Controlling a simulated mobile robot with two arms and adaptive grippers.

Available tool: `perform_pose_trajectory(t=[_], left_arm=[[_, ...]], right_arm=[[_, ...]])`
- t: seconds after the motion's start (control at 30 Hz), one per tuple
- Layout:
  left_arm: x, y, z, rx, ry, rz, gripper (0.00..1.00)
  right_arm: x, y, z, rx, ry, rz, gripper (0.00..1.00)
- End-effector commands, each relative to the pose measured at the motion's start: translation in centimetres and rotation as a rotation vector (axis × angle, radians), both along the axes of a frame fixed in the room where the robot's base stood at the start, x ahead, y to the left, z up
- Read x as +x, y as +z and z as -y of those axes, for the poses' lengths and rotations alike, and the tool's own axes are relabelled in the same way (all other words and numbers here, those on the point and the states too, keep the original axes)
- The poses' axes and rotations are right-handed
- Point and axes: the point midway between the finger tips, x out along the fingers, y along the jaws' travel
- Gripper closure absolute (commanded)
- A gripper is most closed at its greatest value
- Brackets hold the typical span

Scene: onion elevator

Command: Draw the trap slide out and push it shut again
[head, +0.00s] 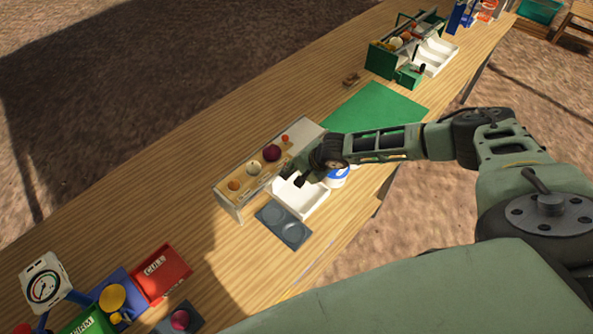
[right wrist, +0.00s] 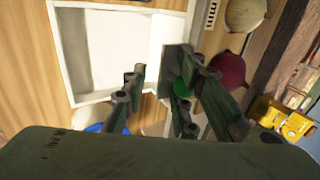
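The onion elevator, a long pale box (head: 230,209), stands on the bench with several onions along its top, among them a red onion (head: 271,153). My right gripper (head: 294,176) is at its near side, above the inner edge of a white tray (head: 311,203). In the right wrist view my right gripper (right wrist: 163,83) has its fingers spread apart, with the white tray (right wrist: 85,98) beyond them. A small round green part (right wrist: 182,88) shows beside the right-hand fingers; I cannot tell whether it is the trap slide's knob or touches them. The slide itself is not clearly seen. My left gripper is out of view.
A grey mat with round marks (head: 283,227) lies in front of the elevator. A blue and white tub (head: 338,177) stands beside the tray. A green mat (head: 380,107) lies farther back. A red CULL bin (head: 163,273) and a dial scale (head: 44,284) are at lower left.

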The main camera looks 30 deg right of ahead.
Motion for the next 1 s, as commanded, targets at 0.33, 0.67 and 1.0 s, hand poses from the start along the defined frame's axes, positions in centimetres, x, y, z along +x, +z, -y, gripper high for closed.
perform_pose_trajectory(t=[0.33, 0.67, 1.0], left_arm=[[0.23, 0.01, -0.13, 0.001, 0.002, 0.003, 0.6], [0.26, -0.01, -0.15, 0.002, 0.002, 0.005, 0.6], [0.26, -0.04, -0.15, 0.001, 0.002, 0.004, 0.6]], right_arm=[[-0.07, -0.04, -0.02, -0.001, 0.0, -0.002, 0.95], [-0.24, -0.21, -0.01, -0.002, 0.001, -0.006, 1.0], [-0.39, -0.4, -0.01, -0.003, 0.002, -0.008, 1.0]])
